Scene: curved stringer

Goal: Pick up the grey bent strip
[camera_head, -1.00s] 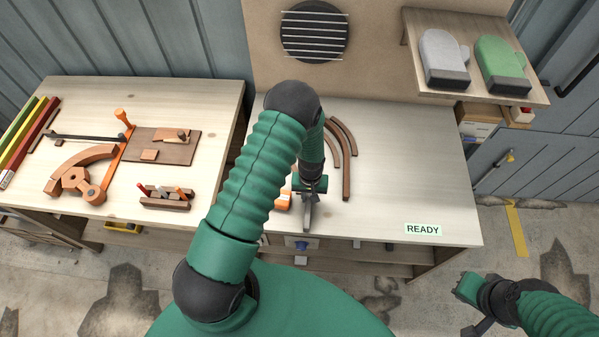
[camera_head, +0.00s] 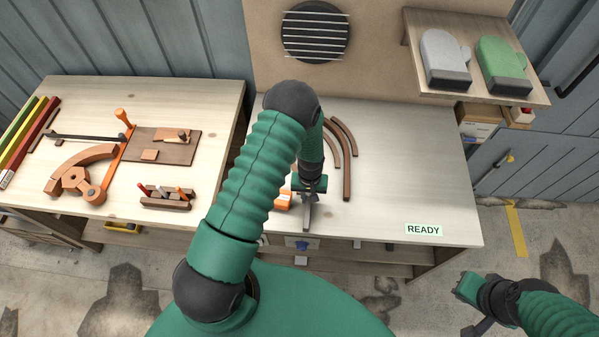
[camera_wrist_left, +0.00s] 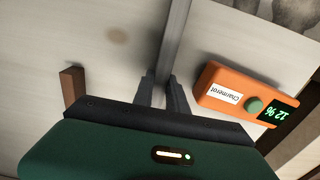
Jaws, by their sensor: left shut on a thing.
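The grey bent strip (camera_head: 307,217) shows in the head view at the front edge of the right-hand bench, partly hidden by my left gripper (camera_head: 309,196). In the left wrist view the strip (camera_wrist_left: 176,35) runs up from between the two dark fingers (camera_wrist_left: 160,90), which are closed on it. I cannot tell clearly whether the strip touches the bench. My right gripper (camera_head: 472,303) is at the lower right of the head view, over the floor and away from the bench. Its fingers are too unclear to judge.
An orange meter (camera_wrist_left: 250,95) reading 12 % lies beside the left gripper. Brown curved strips (camera_head: 347,165) lie to its right on the bench. A READY label (camera_head: 423,230) is at the front right. The right half of the bench (camera_head: 410,160) is clear.

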